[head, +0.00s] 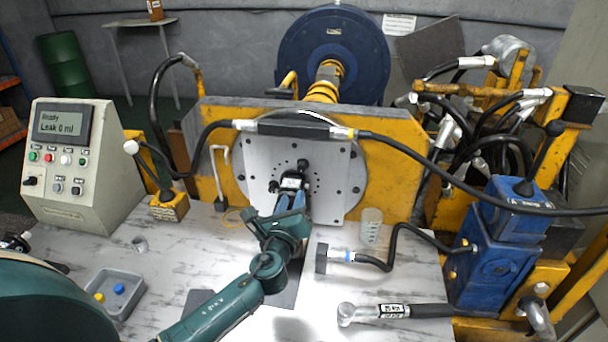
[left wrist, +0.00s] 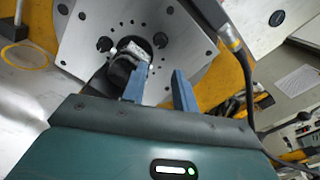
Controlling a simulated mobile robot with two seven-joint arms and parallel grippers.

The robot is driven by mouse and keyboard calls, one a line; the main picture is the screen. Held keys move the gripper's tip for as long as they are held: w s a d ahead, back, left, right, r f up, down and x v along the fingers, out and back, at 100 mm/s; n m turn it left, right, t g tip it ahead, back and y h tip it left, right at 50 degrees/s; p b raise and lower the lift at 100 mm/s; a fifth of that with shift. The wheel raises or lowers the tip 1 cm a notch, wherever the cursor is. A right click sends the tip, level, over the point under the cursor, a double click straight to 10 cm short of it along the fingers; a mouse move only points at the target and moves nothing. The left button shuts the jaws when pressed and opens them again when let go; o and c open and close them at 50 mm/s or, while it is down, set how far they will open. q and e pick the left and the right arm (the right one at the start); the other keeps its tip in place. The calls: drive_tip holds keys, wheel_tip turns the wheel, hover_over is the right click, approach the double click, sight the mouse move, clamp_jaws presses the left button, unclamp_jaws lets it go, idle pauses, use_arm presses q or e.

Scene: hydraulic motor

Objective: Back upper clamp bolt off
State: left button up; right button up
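My left gripper (head: 291,200) is in front of the pale mounting plate (head: 340,180), which stands upright on the yellow frame. In the left wrist view its two blue fingers (left wrist: 160,88) are apart, with no object clearly between them. A dark cylindrical part with a silver piece (left wrist: 125,68) is beside and beyond the left finger; whether they touch I cannot tell. Dark round bolt heads or holes (left wrist: 105,44) and (left wrist: 160,40) show on the plate beyond it. In the head view a black bolt-like part (head: 303,164) stands just above the gripper. My right gripper is not in view.
A torque wrench (head: 395,311) lies at the table's front right. A hose end with a square block (head: 322,258) and a clear cup (head: 371,225) are right of my arm. A grey tray (head: 108,305) holds blue and yellow caps. A black hose crosses above the plate.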

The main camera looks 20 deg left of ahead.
sight(302, 170)
use_arm(q)
drive_tip(key=b+x, duration=0.1)
drive_tip(key=x, duration=1)
drive_tip(key=shift+w, duration=0.2)
clamp_jaws()
